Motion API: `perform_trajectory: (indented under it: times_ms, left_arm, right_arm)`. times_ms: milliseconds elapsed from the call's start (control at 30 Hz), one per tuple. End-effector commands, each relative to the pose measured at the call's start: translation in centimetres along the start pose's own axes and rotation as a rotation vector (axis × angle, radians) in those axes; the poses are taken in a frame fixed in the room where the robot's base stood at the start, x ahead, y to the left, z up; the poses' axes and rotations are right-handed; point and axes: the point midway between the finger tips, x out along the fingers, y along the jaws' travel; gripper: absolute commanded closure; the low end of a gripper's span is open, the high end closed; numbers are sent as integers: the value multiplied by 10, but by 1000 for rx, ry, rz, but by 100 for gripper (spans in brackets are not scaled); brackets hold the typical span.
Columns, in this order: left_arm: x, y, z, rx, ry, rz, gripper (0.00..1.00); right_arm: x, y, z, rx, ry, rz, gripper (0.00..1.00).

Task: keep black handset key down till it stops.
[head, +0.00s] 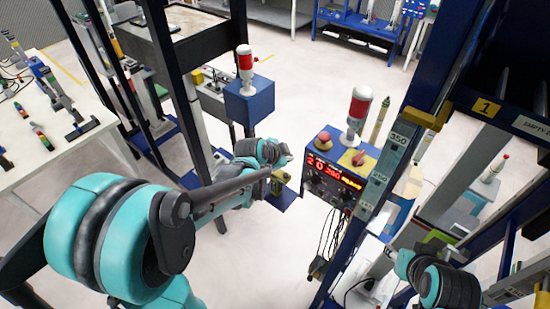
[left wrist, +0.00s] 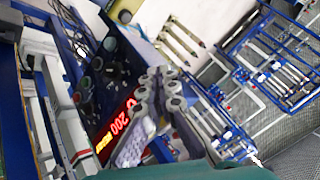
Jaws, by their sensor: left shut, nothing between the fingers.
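No black handset key can be made out for certain. A small dark piece (head: 318,266), possibly the handset, hangs by the cables below the control box (head: 335,180) in the head view; any key on it is too small to tell. My left gripper (head: 284,158) is to the left of the box's red-digit face, apart from the hanging piece in the picture. In the left wrist view its grey fingers (left wrist: 160,105) are shut and empty, overlapping the red display (left wrist: 119,124). My right arm shows at the lower right of the head view; its gripper is not visible.
A blue box with another beacon (head: 245,62) stands behind my left arm.

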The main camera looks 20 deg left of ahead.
Motion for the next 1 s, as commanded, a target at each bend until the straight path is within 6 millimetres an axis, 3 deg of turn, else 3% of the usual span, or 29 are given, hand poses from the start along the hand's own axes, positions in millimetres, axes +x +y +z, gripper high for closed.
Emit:
perform_trajectory:
  times_ms: [133,633,1000]
  left_arm:
    - [8,-9,-3,52,12,-3,100]
    - [12,-8,-2,64,15,-4,100]
    - [38,9,18,63,15,-4,100]
  right_arm:
    - [-7,0,-5,0,0,0,60]
    - [-5,0,-3,0,0,0,60]
    - [18,0,14,0,0,0,60]
